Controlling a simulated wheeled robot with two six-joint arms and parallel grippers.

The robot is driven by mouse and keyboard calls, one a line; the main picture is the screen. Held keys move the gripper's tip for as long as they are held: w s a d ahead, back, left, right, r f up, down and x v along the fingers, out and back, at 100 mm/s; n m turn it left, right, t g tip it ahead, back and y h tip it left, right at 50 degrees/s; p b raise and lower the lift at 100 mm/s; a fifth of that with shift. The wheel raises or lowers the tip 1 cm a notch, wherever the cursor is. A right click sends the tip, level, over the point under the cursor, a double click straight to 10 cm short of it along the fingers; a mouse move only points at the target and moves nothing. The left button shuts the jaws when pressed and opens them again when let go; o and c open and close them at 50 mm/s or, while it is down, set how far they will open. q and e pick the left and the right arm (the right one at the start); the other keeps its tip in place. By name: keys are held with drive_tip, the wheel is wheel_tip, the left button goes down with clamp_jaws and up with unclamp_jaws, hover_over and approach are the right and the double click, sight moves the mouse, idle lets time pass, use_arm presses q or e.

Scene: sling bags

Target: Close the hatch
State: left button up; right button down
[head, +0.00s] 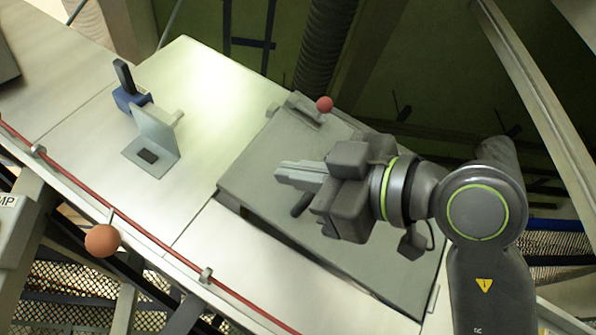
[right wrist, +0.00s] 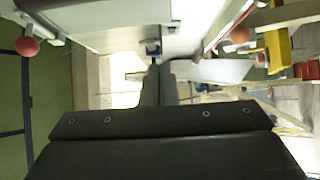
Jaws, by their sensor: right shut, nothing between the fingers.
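The hatch (head: 262,150) is a grey rectangular panel lying in the sloping pale metal surface, in the middle of the head view. Its lower left edge stands a little above the surface, with a dark gap beneath. A dark handle-like piece (head: 302,205) is beside my gripper, partly hidden by it. My right gripper (head: 278,172) is shut and empty over the panel, its fingers pointing left; whether it touches the panel cannot be told. In the right wrist view its shut fingers (right wrist: 158,85) show in the middle. My left gripper is not in view.
A red ball knob (head: 325,104) is at the hatch's upper edge. An orange ball (head: 102,240) sits by the red rail (head: 130,222) along the front. A bracket with a blue block (head: 155,130) stands on the surface at left. The surface between bracket and hatch is clear.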

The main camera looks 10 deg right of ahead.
sight(231, 178)
drive_tip(key=p+x, duration=0.1)
drive_tip(key=x, duration=0.2)
drive_tip(key=p+x, duration=0.2)
drive_tip(key=x, duration=0.1)
drive_tip(key=w+d+p+x, duration=0.1)
drive_tip(key=p+x, duration=0.1)
drive_tip(key=x, duration=0.1)
drive_tip(key=shift+w+a+f, duration=0.1)
drive_tip(key=shift+w+f+p, duration=0.15)
drive_tip(key=shift+w+p, duration=0.45)
drive_tip(key=shift+w, duration=0.45)
drive_tip(key=shift+s, duration=0.1)
